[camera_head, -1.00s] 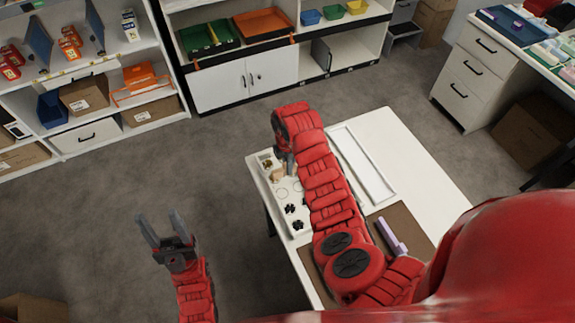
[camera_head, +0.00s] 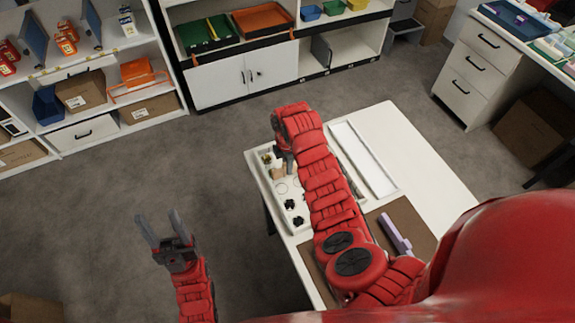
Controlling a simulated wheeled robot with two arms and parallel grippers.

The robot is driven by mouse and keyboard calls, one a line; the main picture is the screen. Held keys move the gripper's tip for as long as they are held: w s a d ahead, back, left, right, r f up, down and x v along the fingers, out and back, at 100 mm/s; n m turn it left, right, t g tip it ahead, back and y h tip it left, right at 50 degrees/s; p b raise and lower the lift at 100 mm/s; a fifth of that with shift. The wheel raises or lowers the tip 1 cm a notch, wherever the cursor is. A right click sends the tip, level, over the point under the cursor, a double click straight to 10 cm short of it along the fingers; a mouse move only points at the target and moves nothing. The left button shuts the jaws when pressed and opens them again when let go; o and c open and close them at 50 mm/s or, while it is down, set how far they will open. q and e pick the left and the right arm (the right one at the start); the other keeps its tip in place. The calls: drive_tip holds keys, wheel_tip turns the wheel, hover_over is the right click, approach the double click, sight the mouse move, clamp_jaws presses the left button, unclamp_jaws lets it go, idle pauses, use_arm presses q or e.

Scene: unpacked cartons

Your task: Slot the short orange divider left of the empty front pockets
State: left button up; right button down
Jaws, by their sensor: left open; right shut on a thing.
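A white tray (camera_head: 286,233) with round pockets lies along the left edge of the white table. It holds black pieces (camera_head: 290,204) and small tan pieces (camera_head: 278,172), and some pockets look empty. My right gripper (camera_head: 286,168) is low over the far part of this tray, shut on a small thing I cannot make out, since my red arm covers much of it. I cannot pick out the short orange divider with certainty. My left gripper (camera_head: 161,229) is open and empty over the floor, left of the table.
A lilac bar (camera_head: 395,235) lies on a brown mat (camera_head: 415,222) on the table. A long white empty-looking tray (camera_head: 362,160) lies right of my arm. The table's far right part (camera_head: 400,135) is clear. Shelves and drawers stand beyond open floor.

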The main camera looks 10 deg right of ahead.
drive_tip(key=shift+f+b, duration=1.15)
drive_tip(key=shift+f, duration=0.15)
drive_tip(key=c, duration=0.7)
unclamp_jaws()
drive_tip(key=shift+c, duration=0.2)
drive_tip(key=shift+r, duration=0.1)
drive_tip(key=shift+r, duration=0.35)
wheel_tip(320, 180, up, 2)
drive_tip(key=shift+r+b, duration=0.25)
drive_tip(key=shift+b, duration=0.25)
wheel_tip(320, 180, up, 14)
drive_tip(key=p, duration=0.6)
drive_tip(key=shift+p, duration=0.3)
